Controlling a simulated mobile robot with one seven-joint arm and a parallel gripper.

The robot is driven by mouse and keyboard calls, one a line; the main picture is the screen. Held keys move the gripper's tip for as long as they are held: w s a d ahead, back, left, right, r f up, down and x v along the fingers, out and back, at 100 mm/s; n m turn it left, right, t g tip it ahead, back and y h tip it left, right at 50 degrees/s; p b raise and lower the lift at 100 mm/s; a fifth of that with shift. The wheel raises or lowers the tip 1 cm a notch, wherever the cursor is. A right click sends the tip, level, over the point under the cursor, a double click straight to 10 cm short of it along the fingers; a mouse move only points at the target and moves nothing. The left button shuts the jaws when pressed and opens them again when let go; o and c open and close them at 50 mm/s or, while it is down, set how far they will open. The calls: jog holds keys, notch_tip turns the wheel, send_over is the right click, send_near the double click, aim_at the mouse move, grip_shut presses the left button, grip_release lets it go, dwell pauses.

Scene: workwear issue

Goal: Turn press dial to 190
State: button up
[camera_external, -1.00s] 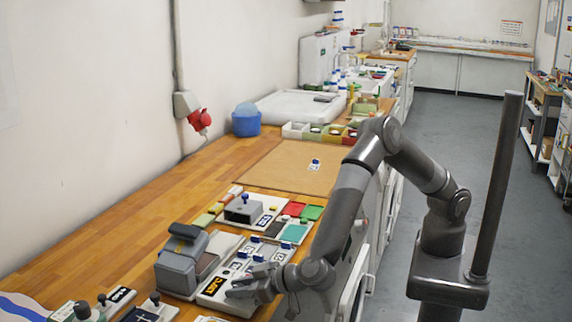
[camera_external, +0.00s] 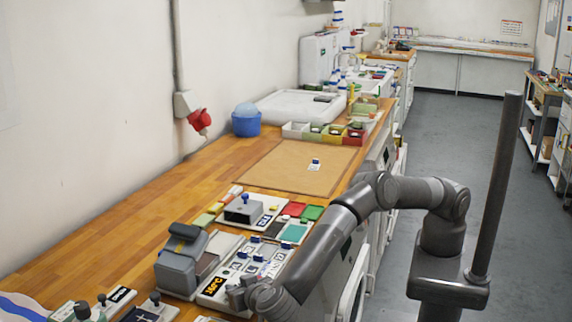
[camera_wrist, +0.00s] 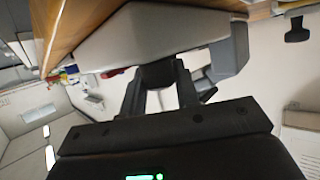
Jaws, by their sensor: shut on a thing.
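The press (camera_external: 178,268), a grey machine with a dark-topped arm, stands on the wooden bench at the lower left. A pale board beside it carries a dark panel with orange marks (camera_external: 213,286), too small to read surely. My gripper (camera_external: 238,296) is at the front end of this board, close to the panel. In the wrist view my gripper (camera_wrist: 161,90) is shut on a dark knob (camera_wrist: 158,72), which seems to be the press dial, under a large grey body (camera_wrist: 150,32). The dial's markings and setting cannot be read.
Small boards with blue-knobbed parts (camera_external: 260,257) lie just behind my gripper. A tan mat (camera_external: 290,172) is mostly clear. Bottles or stamps (camera_external: 84,312) stand front left.

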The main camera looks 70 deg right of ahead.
jog(key=shift+m+g+h, duration=0.3)
jog(key=shift+m+h, duration=0.1)
jog(key=o, duration=1)
jog(key=shift+c, duration=0.2)
jog(key=v, duration=0.9)
jog(key=shift+s+a, duration=0.15)
jog(key=shift+a, duration=0.1)
jog(key=shift+s+a+r, duration=0.25)
jog(key=shift+s, duration=0.25)
